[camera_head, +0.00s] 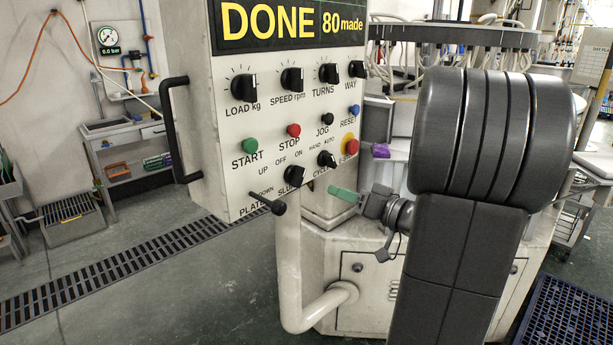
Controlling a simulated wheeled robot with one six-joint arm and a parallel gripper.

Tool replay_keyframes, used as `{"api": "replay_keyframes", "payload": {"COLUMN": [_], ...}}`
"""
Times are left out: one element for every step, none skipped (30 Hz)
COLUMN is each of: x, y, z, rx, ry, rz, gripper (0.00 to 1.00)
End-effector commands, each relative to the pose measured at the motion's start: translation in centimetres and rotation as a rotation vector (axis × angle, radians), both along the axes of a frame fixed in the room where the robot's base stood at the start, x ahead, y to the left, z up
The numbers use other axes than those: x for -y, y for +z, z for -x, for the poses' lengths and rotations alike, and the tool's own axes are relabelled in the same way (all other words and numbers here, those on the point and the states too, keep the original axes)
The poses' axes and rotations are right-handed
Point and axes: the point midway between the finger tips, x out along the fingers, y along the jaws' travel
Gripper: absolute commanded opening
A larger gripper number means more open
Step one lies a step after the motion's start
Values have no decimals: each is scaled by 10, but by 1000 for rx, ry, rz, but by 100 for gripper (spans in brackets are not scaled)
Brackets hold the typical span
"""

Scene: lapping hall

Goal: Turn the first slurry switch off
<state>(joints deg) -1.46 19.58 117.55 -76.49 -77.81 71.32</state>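The slurry switch (294,174) is a black rotary knob low on the cream control panel (240,140), below "OFF" and "ON" marks. Its label is partly covered and reads only "SLU". I cannot tell for sure which mark the knob points to. My gripper (340,194) is to the right of the knob and a little lower, apart from it. A green fingertip points left toward the panel's lower right edge. The grey wrist is behind it. The fingers overlap in this view, so their opening is hidden. No held thing shows.
A black platen lever (267,203) sticks out just below left of the slurry switch. The cycle knob (326,159) and red emergency button (349,145) are close on the right. A black handle (172,130) is on the panel's left side. A pale pipe (290,270) stands below.

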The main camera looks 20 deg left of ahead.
Motion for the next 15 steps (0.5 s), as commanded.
{"api": "replay_keyframes", "payload": {"x": [-8, -12, -18, -23, -27, -33, -38, -42, -48, -53, -58, -64, -69, -74, -79], "y": [0, 0, 1, 0, 0, 1, 0, 1, 0, 0, 0, 0, 1, 1, 0], "z": [-1, -2, -4, -6, -7, -9, -10, -12, -14, -15, -16, -18, -20, -21, -23], "rx": [-1, -1, -1, 0, -1, -1, 0, 0, 0, 0, 0, 1, 1, 0, 0], "ry": [5, 4, 4, 5, 4, 4, 4, 4, 4, 4, 3, 4, 3, 3, 3], "rz": [0, 1, -1, 1, 1, 0, 1, 0, 1, 0, 1, 1, 1, 1, 1], "gripper": [36, 36, 36, 36, 36, 36, 36, 36, 36, 36, 36, 36, 36, 36, 36]}}
